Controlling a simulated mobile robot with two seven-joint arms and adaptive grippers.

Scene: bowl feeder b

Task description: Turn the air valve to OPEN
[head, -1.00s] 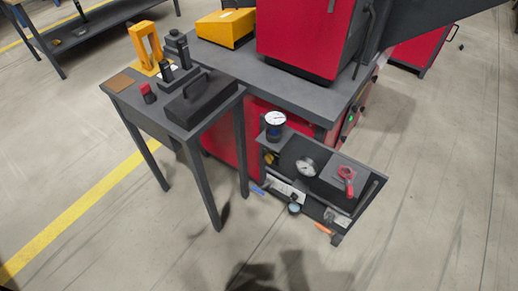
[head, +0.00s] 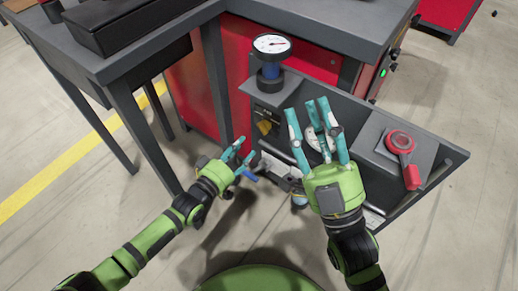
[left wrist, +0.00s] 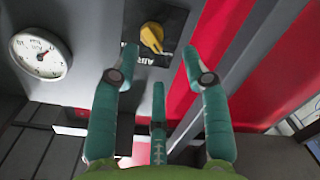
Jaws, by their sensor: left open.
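The air valve has a yellow knob (head: 264,127) on a dark plate at the left of the grey panel. The knob also shows in the left wrist view (left wrist: 152,37), above a label partly reading "AIR". Its pointed end is toward the lower right there. My left gripper (head: 241,149) is open and empty, below and left of the knob in the head view. In the left wrist view my left gripper (left wrist: 158,80) has its fingers spread, with the knob beyond them and not touched. My right gripper (head: 318,118) is open, over the panel's middle, partly hiding a white dial.
A gauge on a blue-collared stem (head: 271,60) stands above the knob. A red lever (head: 402,142) is mounted at the panel's right. A dark table (head: 140,40) stands at the left. A dial (left wrist: 41,55) is left of the knob in the wrist view.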

